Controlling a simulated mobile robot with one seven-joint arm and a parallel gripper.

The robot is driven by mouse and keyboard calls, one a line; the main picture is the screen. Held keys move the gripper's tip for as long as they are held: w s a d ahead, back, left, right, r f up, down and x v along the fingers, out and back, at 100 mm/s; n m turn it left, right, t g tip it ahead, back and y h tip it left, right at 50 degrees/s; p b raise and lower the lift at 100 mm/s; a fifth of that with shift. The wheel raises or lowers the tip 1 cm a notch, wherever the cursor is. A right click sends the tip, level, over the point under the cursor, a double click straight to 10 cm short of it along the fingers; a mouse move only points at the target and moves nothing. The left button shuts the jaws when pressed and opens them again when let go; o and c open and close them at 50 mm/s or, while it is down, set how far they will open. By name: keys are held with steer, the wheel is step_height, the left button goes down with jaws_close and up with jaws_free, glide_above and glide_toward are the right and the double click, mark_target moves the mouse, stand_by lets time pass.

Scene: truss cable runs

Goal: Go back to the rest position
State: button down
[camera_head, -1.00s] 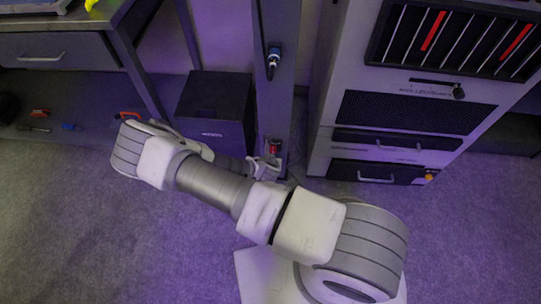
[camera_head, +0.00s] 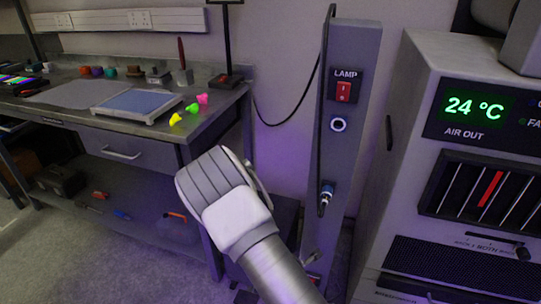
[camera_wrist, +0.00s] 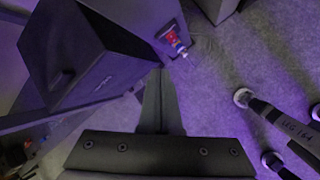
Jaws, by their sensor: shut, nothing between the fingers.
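My gripper (camera_wrist: 160,100) shows in the wrist view with its two dark fingers together and nothing between them. It points over the grey floor, close to a dark box and the foot of a grey post. In the head view my pale arm rises from the bottom centre and bends in front of the workbench; it hides most of the gripper there.
A workbench (camera_head: 205,128) stands left, a cabinet (camera_head: 410,100) right. The dark box (camera_wrist: 110,75) is left of the fingers.

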steer(key=s+r+m+g+y, duration=0.15)
steer(key=r+m, duration=0.55)
steer(key=r, duration=0.7)
steer(key=s+r+m+y, duration=0.2)
steer(key=r+m, duration=0.5)
steer(key=r, duration=0.6)
steer(key=s+d+r+m+t+h, duration=0.1)
steer(key=s+d+r+m, duration=0.25)
steer(key=s+r, duration=0.45)
steer(key=s+d+r+m, duration=0.2)
steer(key=s+r+m, duration=0.3)
steer(key=s+r, duration=0.3)
step_height(320, 180, up, 19)
steer(key=p, duration=1.9)
steer(key=shift+s+d+f+m, duration=0.15)
steer(key=shift+s+m, duration=0.2)
steer(key=shift+s, duration=0.1)
steer(key=shift+d, duration=0.15)
